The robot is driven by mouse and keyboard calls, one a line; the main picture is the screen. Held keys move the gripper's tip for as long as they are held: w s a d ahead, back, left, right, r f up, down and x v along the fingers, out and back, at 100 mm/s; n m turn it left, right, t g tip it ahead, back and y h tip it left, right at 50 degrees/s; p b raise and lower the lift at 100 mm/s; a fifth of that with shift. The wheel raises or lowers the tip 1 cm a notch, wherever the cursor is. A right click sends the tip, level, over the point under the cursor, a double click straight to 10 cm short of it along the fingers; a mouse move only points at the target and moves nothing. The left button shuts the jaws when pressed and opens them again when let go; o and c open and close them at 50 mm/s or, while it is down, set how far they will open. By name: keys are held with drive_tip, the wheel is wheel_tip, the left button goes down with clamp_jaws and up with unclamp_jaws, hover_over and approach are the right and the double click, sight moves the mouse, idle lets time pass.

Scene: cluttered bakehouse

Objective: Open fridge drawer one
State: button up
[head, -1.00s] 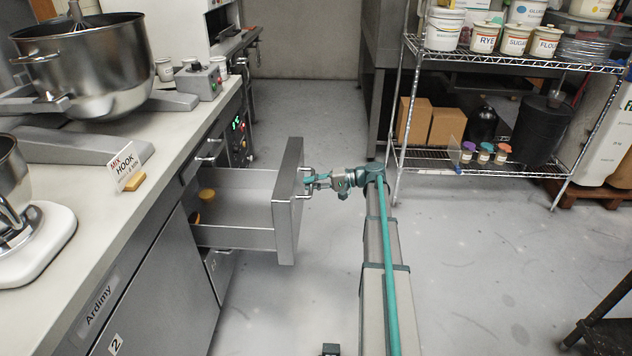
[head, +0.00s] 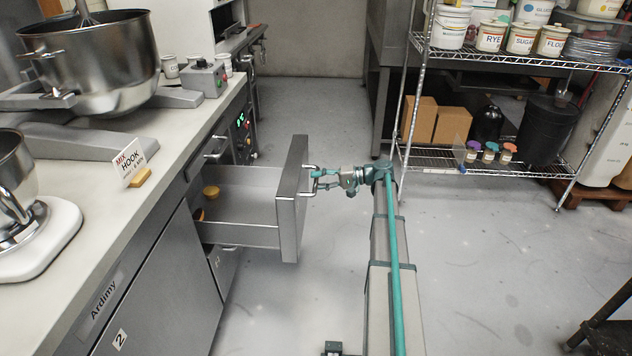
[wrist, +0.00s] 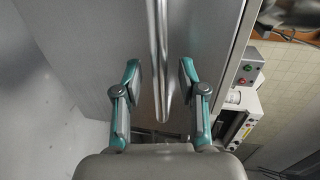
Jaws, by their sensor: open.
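The grey fridge drawer (head: 290,215) stands pulled far out from under the counter, with its inside showing. No number shows on it, as its front faces away from the head camera. Its metal bar handle (head: 304,196) is on the front face. My gripper (head: 316,180) is at this handle. In the wrist view the handle (wrist: 162,60) runs upright between the two fingers of my gripper (wrist: 160,75). The fingers are open, with a gap to the bar on both sides. Small orange-yellow things (head: 210,191) lie at the back of the drawer.
A cabinet door marked 2 (head: 119,338) is nearer along the counter (head: 150,195). A mixer and bowls stand on top. A wire shelf rack (head: 430,155) with tubs and jars is at the right. The floor (head: 290,315) around the drawer is clear.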

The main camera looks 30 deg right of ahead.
drive_tip(key=v, duration=1)
drive_tip(key=shift+s+d, duration=0.2)
drive_tip(key=shift+d, duration=0.1)
drive_tip(key=shift+r, duration=0.1)
